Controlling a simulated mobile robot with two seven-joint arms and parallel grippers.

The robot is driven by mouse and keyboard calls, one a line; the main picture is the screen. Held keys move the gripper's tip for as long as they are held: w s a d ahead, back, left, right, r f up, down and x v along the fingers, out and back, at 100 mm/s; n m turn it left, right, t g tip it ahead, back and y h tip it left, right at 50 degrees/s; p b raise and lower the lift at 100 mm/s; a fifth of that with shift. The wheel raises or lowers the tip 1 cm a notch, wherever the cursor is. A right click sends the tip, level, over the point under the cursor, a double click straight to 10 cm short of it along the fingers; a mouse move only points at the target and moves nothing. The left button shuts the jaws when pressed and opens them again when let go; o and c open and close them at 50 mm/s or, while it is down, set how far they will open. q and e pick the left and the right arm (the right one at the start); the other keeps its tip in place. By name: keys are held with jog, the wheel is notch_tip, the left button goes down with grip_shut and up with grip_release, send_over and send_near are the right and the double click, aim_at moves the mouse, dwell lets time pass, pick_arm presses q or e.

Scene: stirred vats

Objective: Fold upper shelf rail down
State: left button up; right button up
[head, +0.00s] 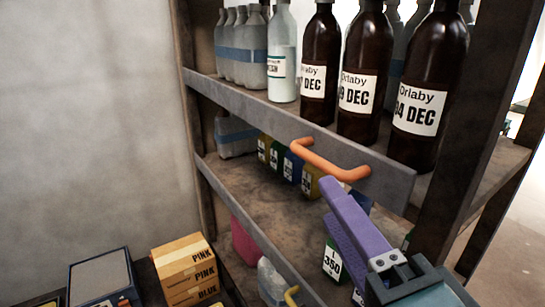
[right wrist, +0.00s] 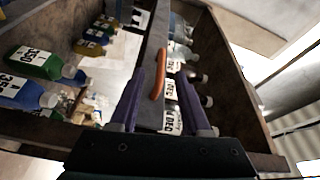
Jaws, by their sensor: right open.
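The upper shelf rail (head: 245,112) is a grey board standing upright along the front of the upper shelf, before the bottles. Its orange bar handle (head: 330,160) sticks out near the right end. My right gripper (head: 330,200) has purple fingers and is just below and in front of the handle, open and empty. In the right wrist view the handle (right wrist: 158,76) lies in line with the gap between the spread fingertips (right wrist: 160,76); I cannot tell whether they touch it. The rail (right wrist: 151,50) runs away between them. My left gripper is not in view.
Brown bottles (head: 358,90) and clear bottles (head: 248,50) stand close behind the rail. Boxes (head: 184,265) stand at lower left. A post (head: 470,150) rises at right.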

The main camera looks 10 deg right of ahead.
aim_at(318, 165)
jog(key=shift+m+h, duration=0.5)
jog(key=w+p, duration=0.1)
jog(key=w, duration=0.2)
jog(key=w+p, duration=0.1)
jog(key=w, duration=0.2)
jog(key=w+d+r+p, duration=0.1)
jog(key=w, duration=0.2)
jog(key=shift+w, duration=0.5)
grip_shut()
